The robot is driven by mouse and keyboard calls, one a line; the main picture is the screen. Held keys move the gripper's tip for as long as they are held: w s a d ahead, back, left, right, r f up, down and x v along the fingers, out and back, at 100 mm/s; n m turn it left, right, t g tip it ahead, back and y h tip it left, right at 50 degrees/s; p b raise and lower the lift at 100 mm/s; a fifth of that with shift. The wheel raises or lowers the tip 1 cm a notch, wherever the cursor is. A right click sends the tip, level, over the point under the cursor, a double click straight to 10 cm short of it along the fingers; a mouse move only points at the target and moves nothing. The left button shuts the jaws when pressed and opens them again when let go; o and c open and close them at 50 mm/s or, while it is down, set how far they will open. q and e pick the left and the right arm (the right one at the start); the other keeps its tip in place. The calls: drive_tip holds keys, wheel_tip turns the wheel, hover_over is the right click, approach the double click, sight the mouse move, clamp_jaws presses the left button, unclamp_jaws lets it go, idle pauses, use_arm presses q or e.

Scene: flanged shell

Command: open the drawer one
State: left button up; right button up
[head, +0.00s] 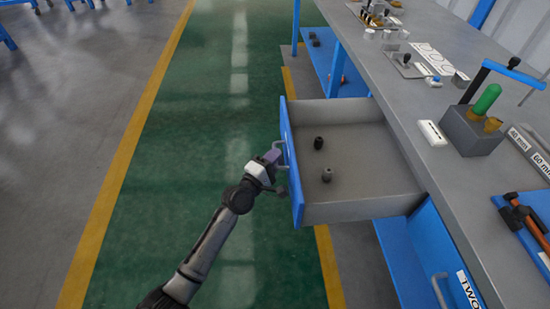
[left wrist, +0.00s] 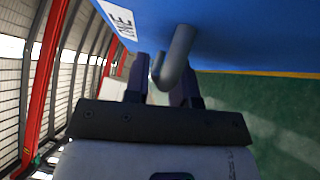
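The blue-fronted drawer one (head: 291,165) stands pulled out from the workbench, its grey inside showing. Its front fills the top of the left wrist view, with a white label reading ONE (left wrist: 120,20). Its grey bar handle (left wrist: 176,58) curves down between the fingers of my left gripper (left wrist: 163,88). The fingers are close together with the handle in the narrow gap. In the head view my left gripper (head: 272,158) is at the handle, outside the drawer front. My right gripper is in neither view.
Two small dark parts (head: 318,143) (head: 327,175) are in the drawer. The grey bench top (head: 440,200) holds tools, a block with a green handle (head: 487,100) and labels. A drawer labelled TWO (head: 468,290) is below right. The green floor (head: 220,110) on the left is clear.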

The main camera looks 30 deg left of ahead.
use_arm(q)
drive_tip(key=shift+o, duration=1.2)
drive_tip(key=shift+s, duration=0.1)
drive_tip(key=p+v, duration=0.3)
drive_tip(key=v, duration=1)
drive_tip(key=shift+s, duration=0.3)
drive_tip(key=shift+a, duration=0.1)
